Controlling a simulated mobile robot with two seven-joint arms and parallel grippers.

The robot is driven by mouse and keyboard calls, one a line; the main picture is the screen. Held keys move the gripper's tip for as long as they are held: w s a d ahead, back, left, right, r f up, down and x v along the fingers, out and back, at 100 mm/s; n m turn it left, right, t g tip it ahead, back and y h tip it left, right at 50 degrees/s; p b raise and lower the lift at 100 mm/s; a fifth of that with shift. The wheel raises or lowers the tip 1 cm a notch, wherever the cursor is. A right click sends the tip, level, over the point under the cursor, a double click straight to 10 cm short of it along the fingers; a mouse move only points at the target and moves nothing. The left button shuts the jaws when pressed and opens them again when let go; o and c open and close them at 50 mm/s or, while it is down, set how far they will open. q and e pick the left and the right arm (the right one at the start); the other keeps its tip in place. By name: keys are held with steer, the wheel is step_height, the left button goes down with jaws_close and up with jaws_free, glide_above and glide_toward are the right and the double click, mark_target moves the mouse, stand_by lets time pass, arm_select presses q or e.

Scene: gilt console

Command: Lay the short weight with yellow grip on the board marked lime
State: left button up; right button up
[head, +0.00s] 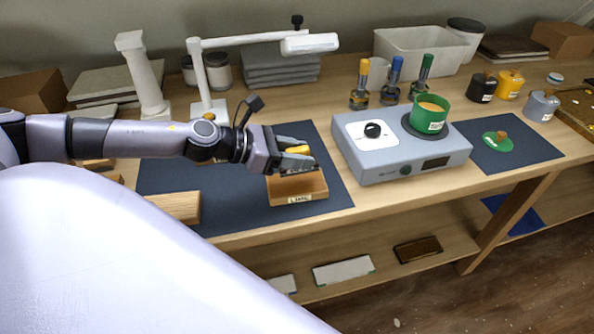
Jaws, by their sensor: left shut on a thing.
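My left gripper (301,158) comes in from the left and is shut on the short weight with the yellow grip (298,149). Only the yellow part shows clearly between the fingers; the rest of the weight is mostly hidden. A wooden board (296,187) with a small label on its front face lies directly below the gripper, on the dark mat (334,190). The label is too small to read with certainty. I cannot tell whether the weight touches the board. My right gripper is not in view.
A grey hotplate (386,167) with a green pot (429,115) stands just right of the mat. Another wooden block (177,206) lies at the front left. A white lamp (207,75) stands behind my arm. Several screwdriver-like tools stand behind the hotplate.

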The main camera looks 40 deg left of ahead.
arm_select(q)
steer(key=shift+f+b, duration=0.75)
steer(key=shift+f, duration=1.25)
steer(key=shift+f, duration=0.25)
steer(key=o, duration=1.2)
steer(key=shift+c, duration=0.2)
